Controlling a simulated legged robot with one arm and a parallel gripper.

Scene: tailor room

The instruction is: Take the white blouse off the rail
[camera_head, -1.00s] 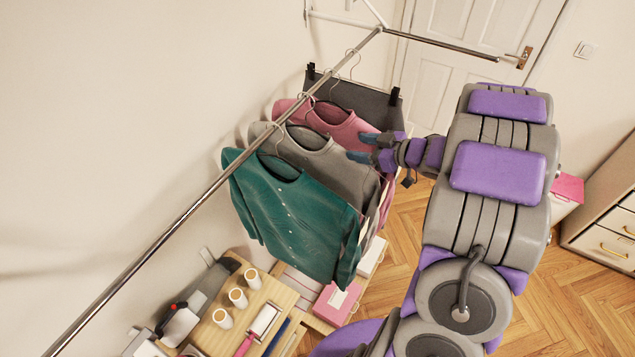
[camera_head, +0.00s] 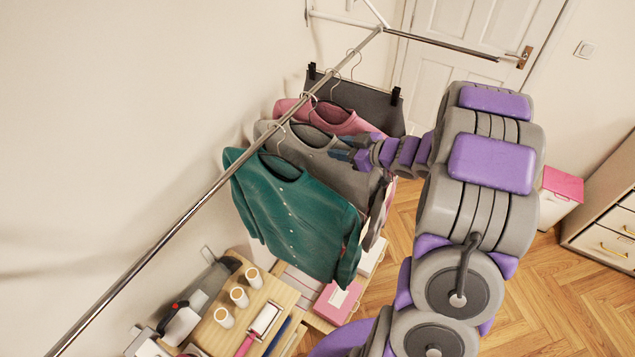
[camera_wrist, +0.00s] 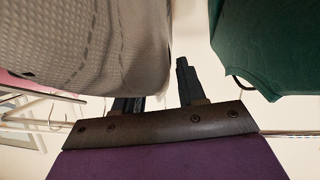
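I cannot make out a white blouse as such in either view. The rail (camera_head: 208,195) carries a green cardigan (camera_head: 300,222), a grey knit top (camera_head: 345,182), a pink top (camera_head: 335,117) and a dark skirt (camera_head: 362,98) on hangers. Thin pale edges show among the garments' right sides, too small to identify. My gripper (camera_head: 343,148) is at the grey top's shoulder. In the wrist view, its fingers (camera_wrist: 158,92) are apart, with a pale gap between them. The grey top (camera_wrist: 95,45) partly hides the left finger; the green cardigan (camera_wrist: 262,45) hangs to the right. No cloth visibly lies gripped.
A white door (camera_head: 435,60) stands behind the rail. A drawer cabinet (camera_head: 610,220) is at the right.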

